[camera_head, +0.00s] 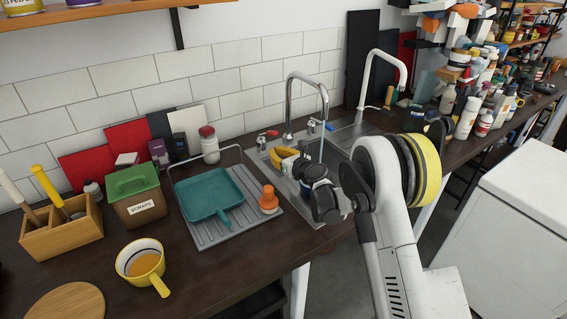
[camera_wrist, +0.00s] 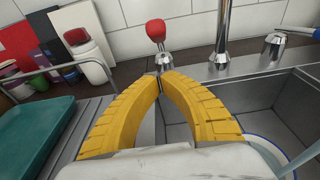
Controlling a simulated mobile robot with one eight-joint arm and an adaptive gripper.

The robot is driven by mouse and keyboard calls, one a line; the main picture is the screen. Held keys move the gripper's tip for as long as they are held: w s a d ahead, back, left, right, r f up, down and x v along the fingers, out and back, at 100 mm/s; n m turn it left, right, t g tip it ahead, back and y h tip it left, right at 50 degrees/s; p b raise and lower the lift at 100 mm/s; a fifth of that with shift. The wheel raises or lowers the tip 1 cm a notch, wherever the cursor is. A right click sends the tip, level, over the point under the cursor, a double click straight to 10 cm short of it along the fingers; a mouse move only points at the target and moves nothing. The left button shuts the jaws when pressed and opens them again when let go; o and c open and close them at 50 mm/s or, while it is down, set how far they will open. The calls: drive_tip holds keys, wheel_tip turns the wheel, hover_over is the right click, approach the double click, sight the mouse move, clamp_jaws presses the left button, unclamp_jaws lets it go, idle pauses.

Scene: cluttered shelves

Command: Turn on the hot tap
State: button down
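The hot tap's red handle (camera_head: 271,133) stands on a chrome base at the left of the chrome gooseneck faucet (camera_head: 290,95). In the wrist view the red handle (camera_wrist: 156,30) points upward, just beyond my fingertips. The faucet column (camera_wrist: 222,35) stands to its right. A blue-marked tap (camera_head: 329,126) is on the right side of the faucet. My gripper (camera_wrist: 160,78) has yellow fingers whose tips are together, with nothing visible held. It is over the sink's left part, in front of the hot tap; contact with the tap cannot be told.
A drainboard (camera_head: 200,235) with a teal pan (camera_head: 205,196) and an orange object (camera_head: 268,200) lies left of the sink. A white bottle with a red cap (camera_head: 209,145) stands behind. A pale streak, perhaps water, shows below the spout. A second, white faucet (camera_head: 366,75) is farther right.

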sight(267, 134)
drive_tip(key=r, duration=0.2)
drive_tip(key=w+r, duration=0.1)
drive_tip(key=shift+a+r+b, duration=0.1)
drive_tip(key=shift+a+b, duration=0.15)
drive_tip(key=shift+b, duration=0.05)
drive_tip(key=shift+r, duration=0.1)
